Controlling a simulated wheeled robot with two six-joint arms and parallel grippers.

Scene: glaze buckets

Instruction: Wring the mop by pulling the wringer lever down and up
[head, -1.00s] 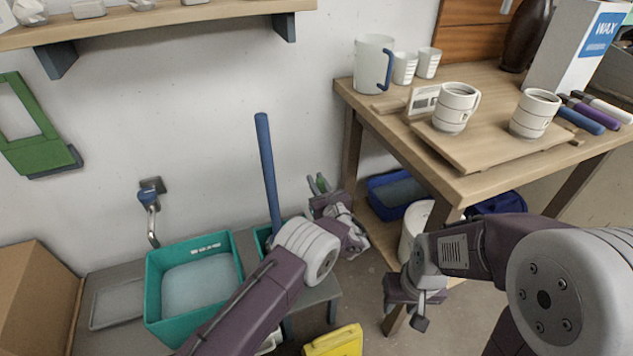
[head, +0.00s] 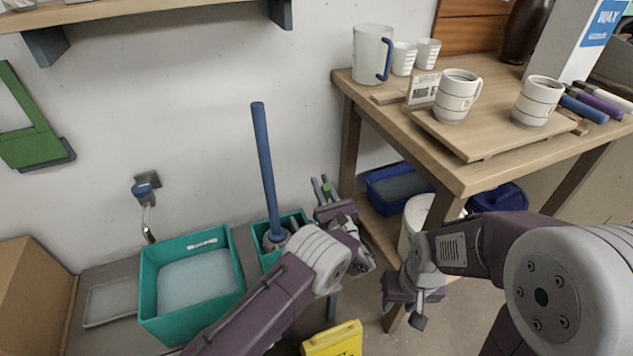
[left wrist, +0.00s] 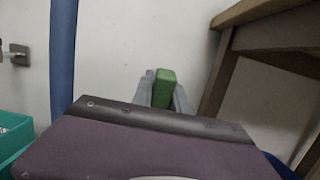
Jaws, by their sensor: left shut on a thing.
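The mop's blue handle (head: 266,165) stands nearly upright, leaning slightly left, with its base in a smaller teal bucket (head: 270,258) partly hidden behind my left arm. The handle also shows at the left of the left wrist view (left wrist: 63,60). My left gripper (head: 325,192) is to the right of the handle, shut on the green-tipped wringer lever (left wrist: 165,88). Most of the lever and wringer is hidden by my arm. My right gripper (head: 402,310) hangs in front of the table, away from the mop. Its jaw opening is not clear.
A teal basin of water (head: 195,280) stands left of the smaller bucket. A wooden table (head: 460,180) with mugs on a board is at the right. A yellow sign (head: 332,340) stands on the floor in front. A tap (head: 147,205) is on the wall.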

